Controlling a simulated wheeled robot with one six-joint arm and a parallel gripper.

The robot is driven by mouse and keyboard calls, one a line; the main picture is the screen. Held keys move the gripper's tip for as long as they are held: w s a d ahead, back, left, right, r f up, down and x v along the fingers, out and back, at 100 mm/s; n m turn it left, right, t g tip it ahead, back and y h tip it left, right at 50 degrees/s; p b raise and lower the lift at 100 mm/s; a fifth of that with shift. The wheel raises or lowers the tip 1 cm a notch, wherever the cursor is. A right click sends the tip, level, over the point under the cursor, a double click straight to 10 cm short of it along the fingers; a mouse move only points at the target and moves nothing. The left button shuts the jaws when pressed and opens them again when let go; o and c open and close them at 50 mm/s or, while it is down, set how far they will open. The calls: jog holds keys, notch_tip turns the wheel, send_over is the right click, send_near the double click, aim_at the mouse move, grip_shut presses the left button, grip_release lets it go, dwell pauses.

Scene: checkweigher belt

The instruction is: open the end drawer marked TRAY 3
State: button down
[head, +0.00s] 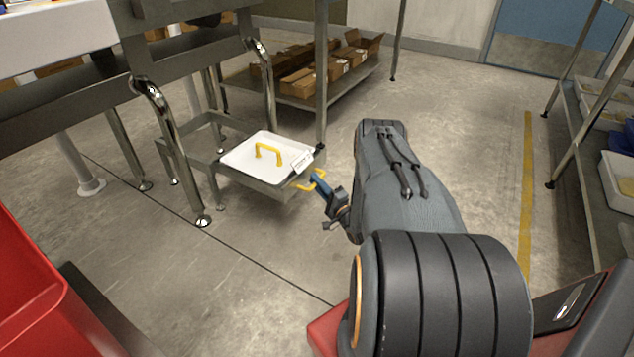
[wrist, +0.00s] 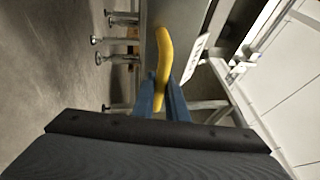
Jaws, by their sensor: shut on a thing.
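A second yellow handle (head: 314,178) is on the drawer's front. My gripper (head: 317,182) is shut on this front handle. In the wrist view the yellow handle (wrist: 164,60) runs between the two blue fingers (wrist: 163,98). The label (wrist: 196,58) shows beside it.
A low shelf (head: 300,98) with cardboard boxes (head: 330,68) stands behind. Chromed legs (head: 172,150) flank the drawer. A rack with trays (head: 600,110) stands at the right. A red bin (head: 30,290) is at the lower left. The floor in front of the drawer is clear.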

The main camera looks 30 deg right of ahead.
jog(key=c, duration=1.8)
grip_release()
jog(key=shift+a, duration=0.1)
jog(key=shift+o, duration=0.2)
jog(key=shift+s, duration=0.1)
jog(key=s+f+p, duration=0.1)
jog(key=s+p, duration=0.1)
jog(key=s, duration=0.5)
jog(key=shift+s+f, duration=0.2)
jog(key=shift+s, duration=0.05)
